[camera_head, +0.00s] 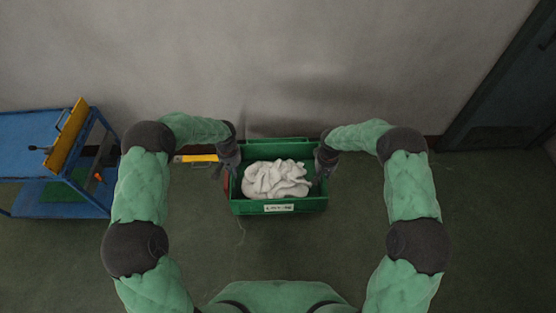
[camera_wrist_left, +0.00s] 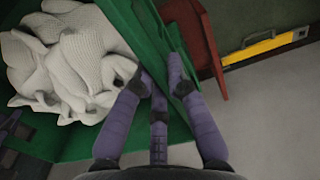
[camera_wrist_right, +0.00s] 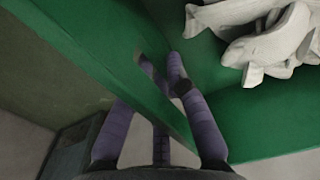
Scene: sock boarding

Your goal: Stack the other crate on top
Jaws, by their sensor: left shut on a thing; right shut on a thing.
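A green crate (camera_head: 240,207) with a white label on its front side holds a heap of white socks (camera_head: 276,179). My left gripper (camera_head: 232,168) is shut on the crate's left wall; in the left wrist view its fingers (camera_wrist_left: 160,90) straddle the green wall. My right gripper (camera_head: 322,172) is shut on the right wall; in the right wrist view its fingers (camera_wrist_right: 160,75) are at a slot in that wall. A red part (camera_head: 227,188), perhaps of another crate, shows just left of the green crate; most of it is hidden.
A yellow object (camera_head: 196,158) lies behind the left gripper. A wall (camera_head: 300,60) is behind; a dark door (camera_head: 510,90) is at the right. The floor right of the crate is clear.

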